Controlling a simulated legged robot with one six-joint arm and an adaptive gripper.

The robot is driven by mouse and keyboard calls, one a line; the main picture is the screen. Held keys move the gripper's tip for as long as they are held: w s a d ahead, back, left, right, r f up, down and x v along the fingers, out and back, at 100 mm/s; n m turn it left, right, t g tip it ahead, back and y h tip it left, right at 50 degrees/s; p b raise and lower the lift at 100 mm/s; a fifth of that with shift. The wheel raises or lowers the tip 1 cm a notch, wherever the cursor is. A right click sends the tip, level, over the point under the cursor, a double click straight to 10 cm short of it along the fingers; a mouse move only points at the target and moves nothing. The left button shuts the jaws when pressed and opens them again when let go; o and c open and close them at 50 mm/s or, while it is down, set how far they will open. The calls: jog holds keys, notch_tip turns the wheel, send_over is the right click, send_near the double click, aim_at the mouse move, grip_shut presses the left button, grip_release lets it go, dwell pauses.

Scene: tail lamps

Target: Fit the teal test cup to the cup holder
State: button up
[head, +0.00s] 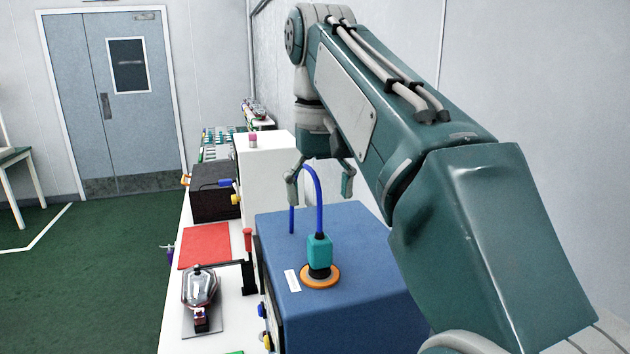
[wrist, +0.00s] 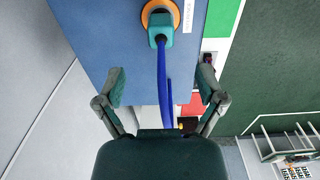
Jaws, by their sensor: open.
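The teal test cup (head: 319,248) stands upright over an orange ring (head: 321,280) on top of a blue box (head: 365,245). I take the ring to be the cup holder; a black collar shows between them, and I cannot tell how fully the cup is seated. A blue cable arches from the cup's top. My gripper (head: 320,186) is open and empty, behind and above the cup. In the wrist view the teal cup (wrist: 160,36) and orange ring (wrist: 150,10) are at the top, beyond the open fingers (wrist: 161,88). The cable runs between the fingers in that picture; contact cannot be told.
A clear lamp (head: 200,287) lies on a grey plate on the white bench, left of the blue box. A red mat (head: 205,245), black box (head: 214,190) and white box (head: 262,160) stand farther back. Green floor (head: 90,260) is open at left; a wall is at right.

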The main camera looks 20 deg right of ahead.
aim_at(319, 258)
jog(key=shift+w+a, duration=0.15)
jog(key=shift+a, duration=0.15)
jog(key=shift+a+f, duration=0.15)
jog(key=shift+a, duration=0.1)
jog(key=f, duration=0.1)
jog(key=d+f, duration=0.1)
jog(key=f, duration=0.3)
jog(key=shift+d+f, duration=0.15)
jog(key=shift+d, duration=0.2)
jog(key=f, duration=0.2)
jog(key=a+f, duration=0.1)
jog(key=f, duration=0.1)
jog(key=shift+a+f, duration=0.15)
jog(key=shift+f, duration=0.25)
jog(key=shift+d+f, duration=0.1)
jog(key=shift+d, duration=0.25)
jog(key=shift+c, duration=1.2)
grip_shut()
